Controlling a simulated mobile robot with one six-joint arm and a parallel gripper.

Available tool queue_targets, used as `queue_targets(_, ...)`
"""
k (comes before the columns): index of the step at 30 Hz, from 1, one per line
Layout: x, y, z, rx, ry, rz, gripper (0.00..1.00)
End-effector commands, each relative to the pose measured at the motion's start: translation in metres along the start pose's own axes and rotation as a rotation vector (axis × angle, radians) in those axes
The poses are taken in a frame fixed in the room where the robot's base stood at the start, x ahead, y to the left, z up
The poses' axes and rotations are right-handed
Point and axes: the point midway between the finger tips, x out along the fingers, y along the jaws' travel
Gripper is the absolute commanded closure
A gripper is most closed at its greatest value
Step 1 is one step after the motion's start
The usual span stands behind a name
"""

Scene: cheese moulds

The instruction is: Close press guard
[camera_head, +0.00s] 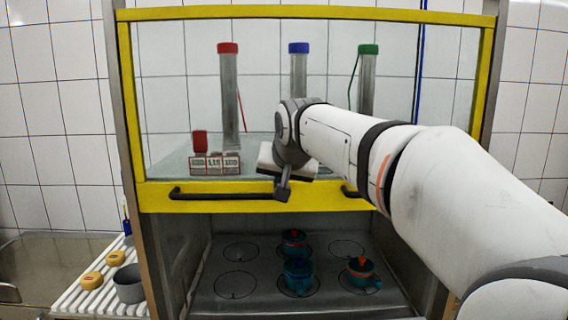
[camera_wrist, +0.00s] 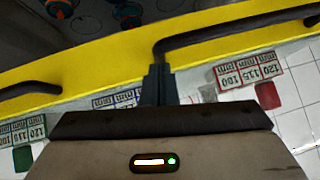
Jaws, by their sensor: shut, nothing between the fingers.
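The press guard is a clear panel in a yellow frame (camera_head: 230,197). It stands raised, with its lower yellow bar at mid-height and the space below it open. A black handle (camera_head: 220,195) runs along the bar's left part, and another black handle (camera_head: 350,191) is partly hidden by my arm. My gripper (camera_head: 282,190) is at the lower bar by the right end of the left handle. In the wrist view, the shut, empty fingers (camera_wrist: 158,72) lie over the yellow bar (camera_wrist: 110,66) beside a handle's bent end (camera_wrist: 162,46). Whether they touch it is unclear.
Several teal moulds (camera_head: 298,274) stand on the marked press bed (camera_head: 235,250) below the guard. Columns with red (camera_head: 228,48), blue (camera_head: 299,48) and green (camera_head: 369,49) caps show behind the panel. A white slatted rack (camera_head: 75,298) with yellow cheeses (camera_head: 91,280) and a grey pot (camera_head: 129,285) is left.

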Motion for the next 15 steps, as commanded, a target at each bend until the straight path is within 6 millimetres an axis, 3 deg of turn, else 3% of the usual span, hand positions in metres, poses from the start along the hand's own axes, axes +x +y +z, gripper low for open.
queue_targets(15, 0.0055, 0.0010, 0.0058, 0.000, 0.000, 0.001, 1.00)
